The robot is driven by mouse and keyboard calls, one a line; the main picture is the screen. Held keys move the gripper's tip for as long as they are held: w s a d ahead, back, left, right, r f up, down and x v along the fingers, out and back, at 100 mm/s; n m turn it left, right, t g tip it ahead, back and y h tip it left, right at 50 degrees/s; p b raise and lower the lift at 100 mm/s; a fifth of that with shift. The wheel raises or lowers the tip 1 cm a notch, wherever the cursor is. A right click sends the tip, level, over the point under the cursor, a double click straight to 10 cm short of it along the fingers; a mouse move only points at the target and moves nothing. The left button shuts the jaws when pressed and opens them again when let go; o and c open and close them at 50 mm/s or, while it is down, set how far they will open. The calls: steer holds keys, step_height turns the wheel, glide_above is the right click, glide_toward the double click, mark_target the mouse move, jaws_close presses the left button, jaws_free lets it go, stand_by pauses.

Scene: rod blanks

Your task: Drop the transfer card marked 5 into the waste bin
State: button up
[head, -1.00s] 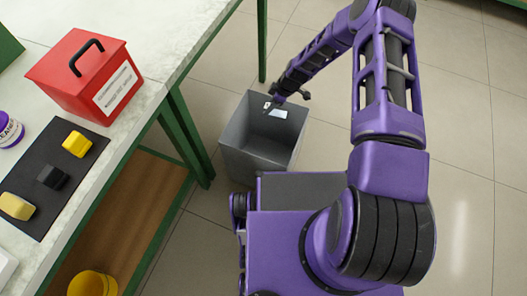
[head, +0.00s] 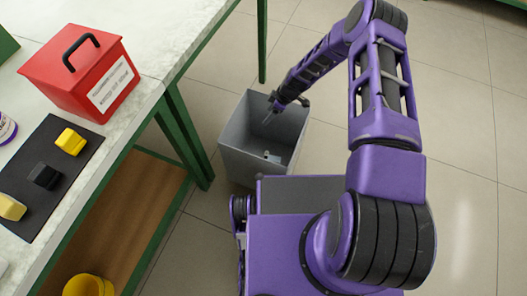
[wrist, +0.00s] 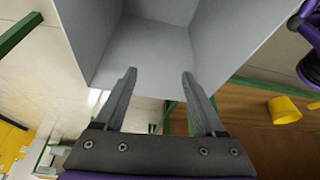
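The grey waste bin (head: 245,168) stands on the floor beside the bench; its inside wall (wrist: 150,50) fills the top of the wrist view. My gripper (head: 267,118) is over the bin's opening. In the wrist view my gripper (wrist: 160,76) has its two fingers apart with nothing between them. A small pale card (head: 272,157) shows low inside the bin, apart from the fingers. Its mark is too small to read, and the card is not seen in the wrist view.
The bench (head: 150,95) with green legs is left of the bin. On it are a red box (head: 85,85) with a black handle and a dark mat (head: 52,140) with yellow and black blocks. A yellow bucket (head: 88,286) is on the lower shelf. Open floor lies right.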

steer(key=p+v, duration=0.2)
steer(key=v, duration=1.5)
steer(key=shift+r, duration=0.2)
